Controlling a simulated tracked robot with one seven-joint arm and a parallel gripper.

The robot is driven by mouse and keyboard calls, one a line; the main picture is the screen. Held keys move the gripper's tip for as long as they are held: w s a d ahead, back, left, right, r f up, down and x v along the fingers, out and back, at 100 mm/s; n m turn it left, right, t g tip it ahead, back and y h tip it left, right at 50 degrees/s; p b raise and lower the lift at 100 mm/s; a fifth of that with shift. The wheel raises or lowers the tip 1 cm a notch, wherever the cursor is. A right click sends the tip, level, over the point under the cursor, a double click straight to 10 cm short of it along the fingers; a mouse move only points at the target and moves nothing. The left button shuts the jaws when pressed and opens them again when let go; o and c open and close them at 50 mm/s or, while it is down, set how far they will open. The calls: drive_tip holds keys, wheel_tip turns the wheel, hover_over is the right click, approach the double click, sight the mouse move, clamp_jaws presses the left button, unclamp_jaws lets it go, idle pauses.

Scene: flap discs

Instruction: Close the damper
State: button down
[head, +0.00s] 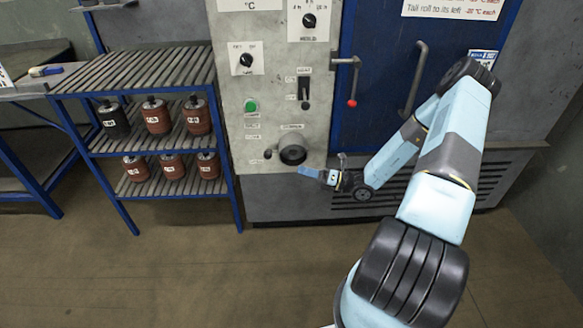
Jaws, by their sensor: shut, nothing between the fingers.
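The damper (292,151) appears to be the round, dark-mouthed grey pipe stub low on the grey control panel. A short handle with a dark knob (268,154) sticks out on its left side, roughly level. A small label above the stub is too small to read surely. My gripper (302,170) is shut and empty. Its blue fingertips point left, just below and right of the stub, and appear apart from the knob. The exact depth gap cannot be told.
Above on the panel (240,110) are a green button (251,106), a black slide lever (305,92) and dials. A red-knobbed door handle (351,88) hangs to the right. A blue rack (150,100) with several labelled rolls stands left. The floor is clear.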

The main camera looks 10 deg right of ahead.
drive_tip(key=shift+v, duration=1.55)
drive_tip(key=s+a+r+n+g+h, duration=0.2)
drive_tip(key=s+r+n+g+h, duration=0.2)
drive_tip(key=r+n, duration=0.35)
drive_tip(key=s+a+r+n+g+h, duration=0.1)
drive_tip(key=s+r+n+g+h, duration=0.2)
drive_tip(key=r+n, duration=0.4)
drive_tip(key=s+a+r+n+g+h, duration=0.2)
drive_tip(key=s+r+n+g+h, duration=0.3)
drive_tip(key=r, duration=0.4)
drive_tip(key=s+d+r+n+t+h, duration=0.1)
drive_tip(key=s+r+n+t+h, duration=0.2)
drive_tip(key=s+r+n, duration=0.3)
drive_tip(key=s+d+r+n+t+h, duration=0.1)
drive_tip(key=s+r+n+t+h, duration=0.2)
drive_tip(key=r, duration=1)
drive_tip(key=s+n+t, duration=0.3)
drive_tip(key=s+n, duration=0.1)
drive_tip(key=s, duration=0.1)
drive_tip(key=shift+s+d+h, duration=0.2)
drive_tip(key=shift+d+h, duration=0.1)
drive_tip(key=shift+d, duration=0.1)
